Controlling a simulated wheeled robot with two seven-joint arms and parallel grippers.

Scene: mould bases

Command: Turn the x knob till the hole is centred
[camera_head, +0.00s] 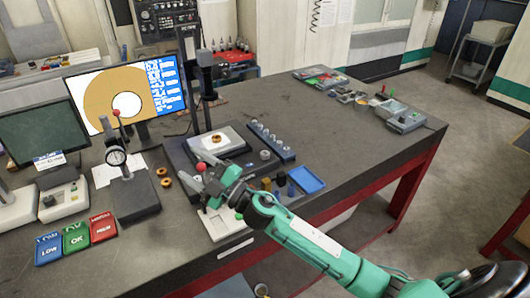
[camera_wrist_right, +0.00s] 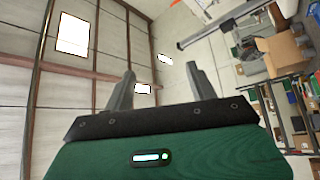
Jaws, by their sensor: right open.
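The monitor (camera_head: 92,93) shows a tan disc with a white round hole, which sits low and right of the disc's middle. A measuring stage (camera_head: 180,158) with a dark column stands right of the monitor. A copper-coloured ring (camera_head: 217,138) lies on its pale plate (camera_head: 232,147). A red ball knob (camera_head: 201,167) shows beside my right gripper (camera_head: 208,190); I cannot tell whether it is the x knob or whether they touch. My right gripper is open at the stage's front. In the right wrist view its two fingers (camera_wrist_right: 160,85) are apart with nothing between them. My left gripper is out of view.
A dial gauge stand (camera_head: 127,185) and two loose rings stand left of the stage. Blue, green and red trays (camera_head: 76,236) lie at the front left. A row of pegs (camera_head: 272,140) and a blue tray (camera_head: 306,179) lie right.

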